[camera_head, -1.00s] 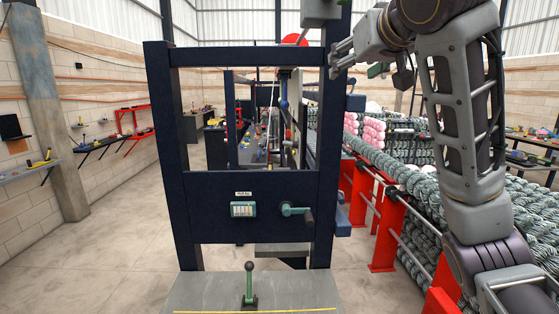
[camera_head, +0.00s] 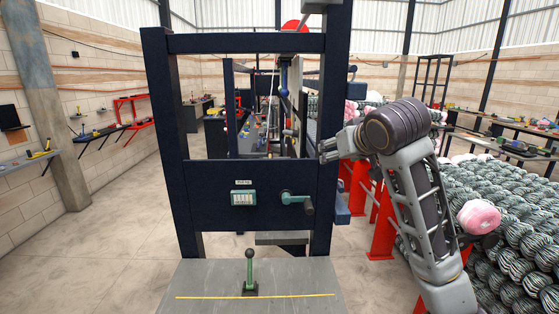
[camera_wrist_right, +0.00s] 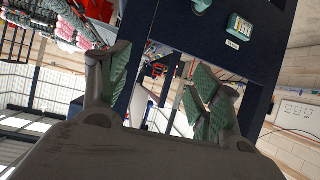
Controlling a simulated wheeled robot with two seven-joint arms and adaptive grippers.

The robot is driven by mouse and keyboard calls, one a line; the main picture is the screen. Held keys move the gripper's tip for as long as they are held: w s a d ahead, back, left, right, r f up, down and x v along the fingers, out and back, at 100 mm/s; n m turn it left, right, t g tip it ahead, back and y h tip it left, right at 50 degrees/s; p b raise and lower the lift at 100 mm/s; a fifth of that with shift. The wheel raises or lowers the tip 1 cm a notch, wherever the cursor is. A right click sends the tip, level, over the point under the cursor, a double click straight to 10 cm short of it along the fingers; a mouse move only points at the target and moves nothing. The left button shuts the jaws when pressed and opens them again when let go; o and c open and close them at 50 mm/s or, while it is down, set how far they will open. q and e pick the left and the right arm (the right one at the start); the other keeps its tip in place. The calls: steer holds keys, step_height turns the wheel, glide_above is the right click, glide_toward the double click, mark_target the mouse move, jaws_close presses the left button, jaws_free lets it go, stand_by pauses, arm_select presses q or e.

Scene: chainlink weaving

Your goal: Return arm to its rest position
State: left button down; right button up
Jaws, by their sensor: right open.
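My right arm (camera_head: 420,190) comes in from the lower right in the head view. Its gripper (camera_head: 328,146) is beside the right post of the dark blue machine frame (camera_head: 160,130), at the height just above the crossbar panel. In the right wrist view my right gripper (camera_wrist_right: 158,95) has its two green-padded fingers spread apart, with nothing between them. The machine's panel shows beyond the fingers there. I cannot tell in the head view whether the gripper touches the post. My left gripper is not in view.
The panel carries a counter box (camera_head: 243,198) and a crank handle (camera_head: 297,200). A green lever (camera_head: 249,275) stands on the grey platform in front. Stacked rolls (camera_head: 510,220) with a pink bundle (camera_head: 478,217) and red supports (camera_head: 382,228) stand at the right. The floor at left is clear.

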steer(key=s+d+f+g, duration=0.1)
steer(key=s+f, duration=0.2)
steer(key=f, duration=0.7)
steer(key=s+d+f+g, duration=0.1)
steer(key=s+f+g, duration=0.1)
steer(key=f, duration=0.9)
steer(key=s+f+g, duration=0.1)
steer(key=s+f, duration=0.2)
steer(key=f, duration=0.7)
steer(key=s+d+f+g+h, duration=0.1)
steer(key=s+d+f+g, duration=0.15)
steer(key=s+f, duration=0.85)
steer(key=s+d+f+g, duration=0.2)
steer(key=s+d+f, duration=0.1)
steer(key=s+f, duration=0.75)
steer(key=s+f+g+b, duration=0.1)
steer(key=s+f, duration=0.1)
steer(key=f, duration=1.4)
steer(key=s+f+b, duration=0.1)
steer(key=s+f, duration=0.1)
steer(key=f, duration=1.4)
steer(key=s+d+f+b, duration=0.1)
steer(key=s+d+f, duration=0.1)
steer(key=s+f, duration=0.9)
steer(key=s+d+f+g+b, duration=0.1)
steer(key=s+f, duration=1)
steer(key=shift+s+d+f+h, duration=0.2)
steer(key=shift+d+f+h, duration=0.1)
steer(key=shift+d, duration=0.1)
